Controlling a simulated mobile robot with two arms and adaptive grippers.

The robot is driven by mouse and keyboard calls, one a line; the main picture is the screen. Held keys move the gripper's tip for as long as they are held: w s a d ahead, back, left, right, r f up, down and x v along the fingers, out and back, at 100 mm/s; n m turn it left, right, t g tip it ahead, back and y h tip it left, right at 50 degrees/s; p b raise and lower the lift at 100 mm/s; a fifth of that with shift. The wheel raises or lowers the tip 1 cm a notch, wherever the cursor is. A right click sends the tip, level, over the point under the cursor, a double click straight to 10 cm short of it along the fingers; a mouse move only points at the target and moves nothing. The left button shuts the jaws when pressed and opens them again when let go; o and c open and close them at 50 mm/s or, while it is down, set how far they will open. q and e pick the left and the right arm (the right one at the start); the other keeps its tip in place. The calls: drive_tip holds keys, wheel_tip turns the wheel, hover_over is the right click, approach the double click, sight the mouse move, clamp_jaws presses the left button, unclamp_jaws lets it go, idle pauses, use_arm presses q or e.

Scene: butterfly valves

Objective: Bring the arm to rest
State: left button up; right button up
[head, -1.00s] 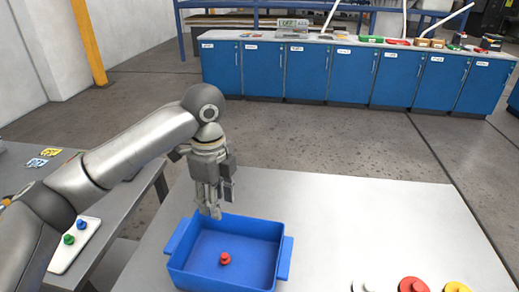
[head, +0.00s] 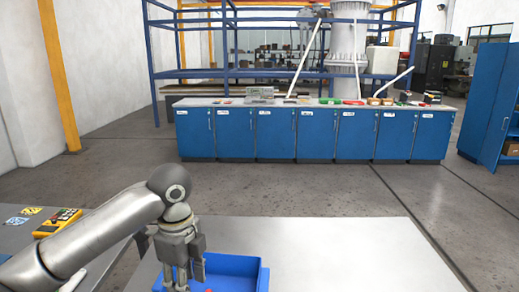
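My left gripper (head: 184,276) comes in from the left in the head view and points down over the left part of a blue bin (head: 238,268). Its fingers look spread, with nothing seen between them. A bit of a red object (head: 209,290) shows inside the bin at the bottom edge of the picture, apart from the fingers. The front of the bin is cut off by the picture's edge. My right gripper is not in view.
The bin stands on a light table (head: 340,250) whose right part is clear. A grey side table (head: 80,240) at left holds a yellow device (head: 58,222). Blue cabinets (head: 297,132) stand across the open floor (head: 330,187).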

use_arm(q)
drive_tip(key=s+d+f+n+t+h, duration=0.15)
drive_tip(key=s+d+f+n, duration=0.3)
drive_tip(key=f, duration=0.45)
drive_tip(key=s+d+f+n+t+h, duration=0.1)
drive_tip(key=s+d+f+n+h, duration=0.2)
drive_tip(key=s+d+f, duration=0.4)
drive_tip(key=s+a+f+n+t+y, duration=0.1)
drive_tip(key=s+a+f+n+y, duration=0.1)
drive_tip(key=s+a+f+n, duration=0.35)
drive_tip(key=s+a+f+n+y, duration=0.25)
drive_tip(key=s+a+n, duration=0.45)
drive_tip(key=a, duration=0.4)
wheel_tip(320, 180, down, 27)
drive_tip(key=s+g, duration=0.1)
drive_tip(key=s, duration=0.2)
drive_tip(key=s+a+f, duration=0.1)
drive_tip(key=s+f, duration=0.6)
drive_tip(key=s, duration=0.1)
drive_tip(key=s+a+f+m+g, duration=0.1)
drive_tip(key=s+a+f, duration=0.1)
drive_tip(key=s+f, duration=0.6)
drive_tip(key=shift+a+f, duration=0.25)
drive_tip(key=shift+f, duration=0.05)
drive_tip(key=shift+g, duration=0.25)
